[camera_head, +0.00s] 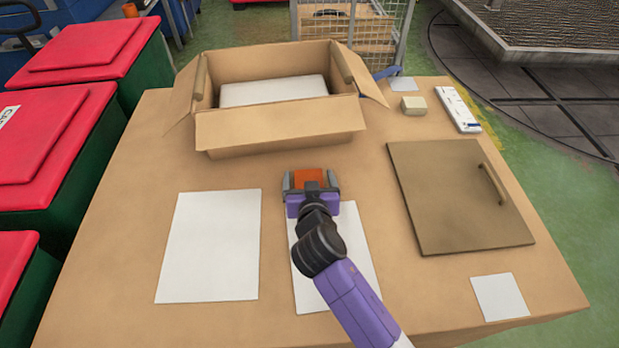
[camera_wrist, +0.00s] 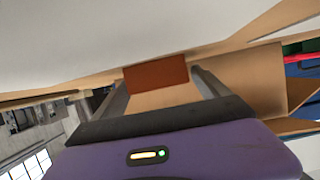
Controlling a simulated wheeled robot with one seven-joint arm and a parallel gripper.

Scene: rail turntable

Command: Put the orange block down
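The orange block (camera_head: 309,177) is between the two grey fingers of my gripper (camera_head: 310,182), at the far end of the right-hand white sheet (camera_head: 357,240) in the head view. The wrist view also shows the block (camera_wrist: 156,74) between the fingertips, with a finger close against each side. My gripper is shut on it. The wrist view looks upside down, with the white sheet (camera_wrist: 90,35) at the top. I cannot tell whether the block touches the table or hangs just above it.
An open cardboard box (camera_head: 280,128) with a white item inside stands beyond the block. Another white sheet (camera_head: 210,245) lies to the left. A brown board with a handle (camera_head: 450,210) lies to the right. A small white square (camera_head: 500,297) lies near the front right.

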